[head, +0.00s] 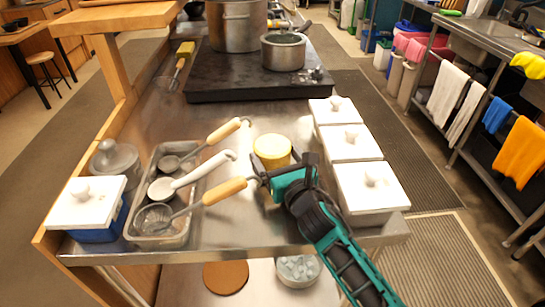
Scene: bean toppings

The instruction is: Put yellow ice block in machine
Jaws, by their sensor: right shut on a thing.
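The yellow ice block (271,148) is a short round yellow cylinder with a paler top, near the middle of the steel counter. My right gripper (284,163) reaches in from the lower right. Its dark fingers are on either side of the block and it is shut on it. The fingers and teal palm hide the block's lower right side. I cannot tell whether the block touches the counter or is slightly above it. My left gripper is not in view. I see no machine that I can identify for the ice block.
A steel tray (186,233) with wooden-handled ladles stands left of the gripper, one handle (225,191) very near its fingers. White-lidded boxes (351,143) line the right edge. A stove (255,82) with pots (283,54) is behind. Bare counter (232,243) lies in front.

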